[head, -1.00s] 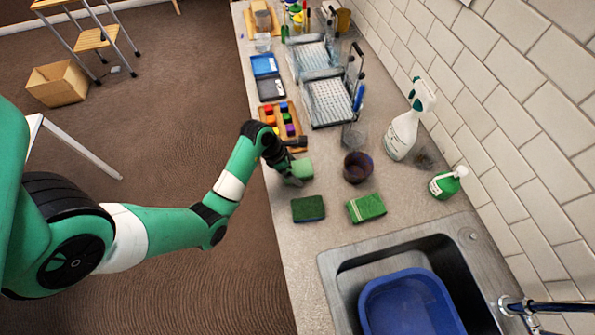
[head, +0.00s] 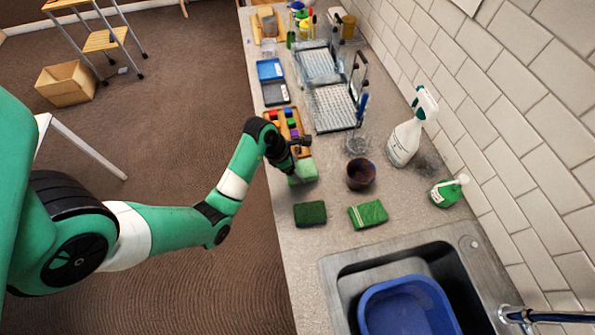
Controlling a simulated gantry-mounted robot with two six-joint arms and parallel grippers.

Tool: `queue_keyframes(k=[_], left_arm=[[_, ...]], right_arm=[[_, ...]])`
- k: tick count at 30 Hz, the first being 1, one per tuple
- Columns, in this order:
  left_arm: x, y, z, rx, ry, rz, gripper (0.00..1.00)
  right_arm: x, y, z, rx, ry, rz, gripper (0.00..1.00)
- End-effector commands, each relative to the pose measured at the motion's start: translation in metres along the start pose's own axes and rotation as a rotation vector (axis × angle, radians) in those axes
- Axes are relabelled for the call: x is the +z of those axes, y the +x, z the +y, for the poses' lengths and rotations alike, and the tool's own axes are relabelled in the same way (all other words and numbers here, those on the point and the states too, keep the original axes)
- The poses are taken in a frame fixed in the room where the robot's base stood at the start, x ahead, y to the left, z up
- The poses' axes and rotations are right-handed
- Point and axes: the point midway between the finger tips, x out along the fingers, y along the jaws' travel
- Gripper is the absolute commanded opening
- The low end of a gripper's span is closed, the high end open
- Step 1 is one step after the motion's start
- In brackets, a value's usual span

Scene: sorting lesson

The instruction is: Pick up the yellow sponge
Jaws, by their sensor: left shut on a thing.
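A light green sponge (head: 305,172) is on the counter beside the wooden block tray. My left gripper (head: 294,178) reaches down from the left and is shut on it, at its left side. Its fingers are small and partly hidden by the wrist. Whether the sponge is clear of the counter cannot be told. A dark green sponge (head: 310,213) and a brighter green striped sponge or cloth (head: 368,214) lie nearer the sink. I see no clearly yellow sponge. My right gripper is not in view.
A dark cup (head: 361,174) stands just right of the gripper. A spray bottle (head: 412,128) and a green soap bottle (head: 449,190) stand by the tiled wall. The wooden tray of coloured blocks (head: 297,137) is behind. The sink with a blue basin (head: 405,303) is in front.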

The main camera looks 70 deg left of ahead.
Motion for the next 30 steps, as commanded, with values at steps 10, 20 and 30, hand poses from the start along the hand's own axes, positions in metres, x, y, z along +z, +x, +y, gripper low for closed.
queue_keyframes(k=[10,20,30], left_arm=[[-0.026,-0.102,-0.057,-0.002,-0.004,0.003,0.20],[-0.056,-0.133,-0.092,-0.001,-0.002,0.000,0.20],[-0.058,-0.133,-0.094,0.000,-0.001,0.000,0.72]], right_arm=[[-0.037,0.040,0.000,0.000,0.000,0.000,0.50],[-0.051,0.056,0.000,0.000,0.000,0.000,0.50],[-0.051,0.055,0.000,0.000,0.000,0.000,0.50]])
